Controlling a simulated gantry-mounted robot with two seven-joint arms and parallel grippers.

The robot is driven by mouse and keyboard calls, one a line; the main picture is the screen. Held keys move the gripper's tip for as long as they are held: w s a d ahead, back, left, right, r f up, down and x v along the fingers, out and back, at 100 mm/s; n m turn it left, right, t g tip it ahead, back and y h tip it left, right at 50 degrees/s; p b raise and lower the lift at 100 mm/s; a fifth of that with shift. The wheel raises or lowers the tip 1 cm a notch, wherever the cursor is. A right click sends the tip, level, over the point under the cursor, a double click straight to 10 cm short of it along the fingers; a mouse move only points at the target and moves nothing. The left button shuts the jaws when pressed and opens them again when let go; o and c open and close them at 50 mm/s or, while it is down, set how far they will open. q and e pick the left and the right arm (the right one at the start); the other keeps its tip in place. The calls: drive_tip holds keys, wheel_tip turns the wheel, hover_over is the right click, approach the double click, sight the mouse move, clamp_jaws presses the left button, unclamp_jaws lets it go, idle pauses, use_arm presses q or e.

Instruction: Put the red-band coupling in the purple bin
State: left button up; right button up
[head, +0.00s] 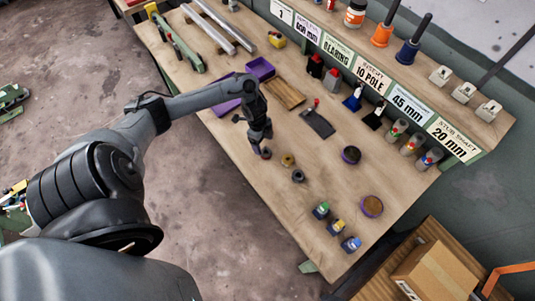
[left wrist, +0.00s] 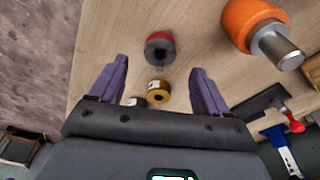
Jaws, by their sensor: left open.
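The red-band coupling (left wrist: 160,48) is a dark ring with a red band and a central hole. It stands on the wooden bench just beyond my left gripper's fingertips in the left wrist view. In the head view the coupling (head: 266,154) shows just below my left gripper (head: 262,140), partly hidden by it. The left gripper (left wrist: 160,68) is open, its two purple fingers apart with nothing gripped. The purple bin (head: 260,68) lies farther up the bench; more purple (head: 227,106) shows beside my left arm, which hides part of that area. My right gripper is not in view.
A brass coupling (head: 288,159) and a dark grey one (head: 298,175) stand close by. Metal rails (head: 220,25) lie at the far end. A labelled shelf (head: 410,100) borders the bench.

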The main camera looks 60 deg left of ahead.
sight(266, 150)
use_arm(q)
drive_tip(key=shift+w+d+f+b, duration=0.1)
drive_tip(key=shift+d+f, duration=0.05)
drive_tip(key=shift+f, duration=0.85)
drive_tip(key=shift+w+d+f+b, duration=0.15)
drive_tip(key=shift+f, duration=0.8)
drive_tip(key=shift+w+d+f+b, duration=0.1)
drive_tip(key=shift+d+f, duration=0.05)
drive_tip(key=shift+f, duration=0.85)
drive_tip(key=c, duration=1.4)
drive_tip(key=shift+r, duration=0.1)
